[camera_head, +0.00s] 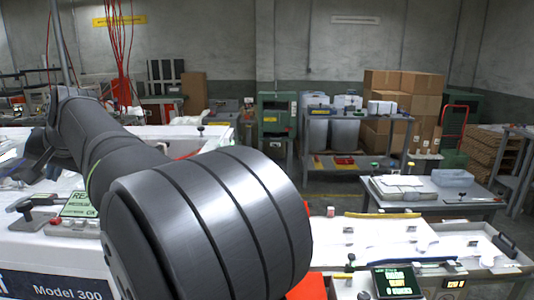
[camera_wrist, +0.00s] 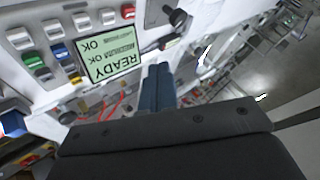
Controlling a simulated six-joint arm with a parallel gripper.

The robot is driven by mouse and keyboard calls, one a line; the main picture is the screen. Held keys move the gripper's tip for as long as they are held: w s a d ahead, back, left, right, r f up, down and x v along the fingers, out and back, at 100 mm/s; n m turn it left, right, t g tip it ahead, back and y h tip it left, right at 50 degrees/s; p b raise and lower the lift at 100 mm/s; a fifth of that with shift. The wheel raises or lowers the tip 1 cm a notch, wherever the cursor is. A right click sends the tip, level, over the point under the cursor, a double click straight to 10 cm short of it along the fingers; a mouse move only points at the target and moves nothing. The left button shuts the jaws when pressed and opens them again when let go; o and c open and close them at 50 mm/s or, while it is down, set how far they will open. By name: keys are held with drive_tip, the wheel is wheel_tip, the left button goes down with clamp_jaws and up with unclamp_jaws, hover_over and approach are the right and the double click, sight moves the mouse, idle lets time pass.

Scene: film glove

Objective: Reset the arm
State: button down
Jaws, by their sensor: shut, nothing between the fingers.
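My gripper (camera_wrist: 157,85) shows in the wrist view as two blue-grey fingers pressed together, with nothing between them. It is over a white machine panel, beside a lit screen (camera_wrist: 109,46) reading READY and OK, upside down in this view. I cannot tell the height of the fingertips above the panel. In the head view my arm reaches from the bottom middle to the upper left, over the white machine marked Model 300 (camera_head: 55,285). The fingertips cannot be made out clearly there.
Push buttons (camera_wrist: 40,66) in several colours and a black knob (camera_wrist: 178,18) sit near the screen. To the right are another white machine (camera_head: 385,235) with a dark display (camera_head: 397,281) and a grey table (camera_head: 440,200). Stacked cardboard boxes (camera_head: 415,95) stand behind.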

wheel_tip(320, 180, down, 6)
drive_tip(key=shift+r, duration=0.15)
drive_tip(key=shift+d+r+m+g+h, duration=2)
drive_tip(key=shift+d+r, duration=1.45)
drive_tip(key=shift+r, duration=2.35)
drive_tip(key=x, duration=1)
drive_tip(key=shift+w+a, duration=0.1)
drive_tip(key=shift+w, duration=0.25)
drive_tip(key=d+v, duration=0.1)
drive_tip(key=v, duration=0.8)
drive_tip(key=shift+n, duration=0.4)
